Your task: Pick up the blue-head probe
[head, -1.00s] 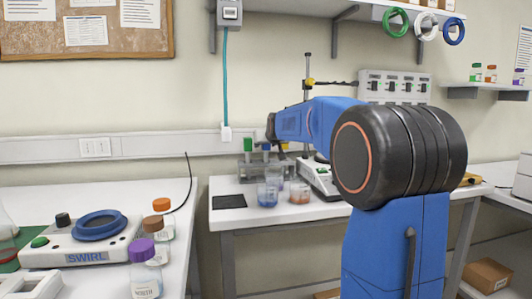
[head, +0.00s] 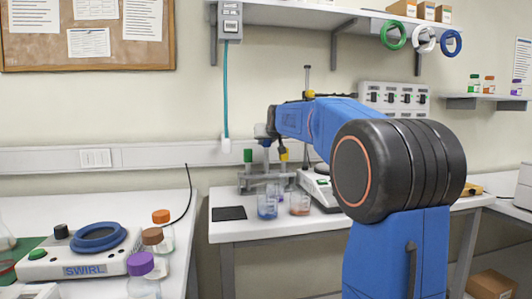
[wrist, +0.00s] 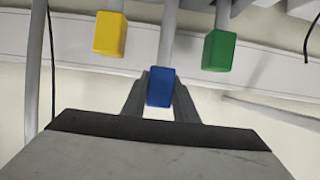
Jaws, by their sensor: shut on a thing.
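The blue-head probe shows its blue head (wrist: 160,87) between the two fingers of my gripper (wrist: 160,100) in the wrist view. My gripper is shut on that head. In the head view the probe's blue head (head: 265,142) is just below the end of my arm, higher than its neighbours. The yellow-head probe (head: 283,155) stands on its right and the green-head probe (head: 248,155) on its left. The wrist view shows the yellow head (wrist: 110,33) and the green head (wrist: 219,50) apart from my fingers. Whether the blue probe's lower end is clear of the rack (head: 250,184) is hard to tell.
Beakers with blue (head: 267,206) and orange-brown liquid (head: 300,203) stand in front of the rack. A dark mat (head: 229,213) lies left of them. A white instrument (head: 318,187) is close on the right. A swirl device (head: 75,255) and capped bottles occupy the left table.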

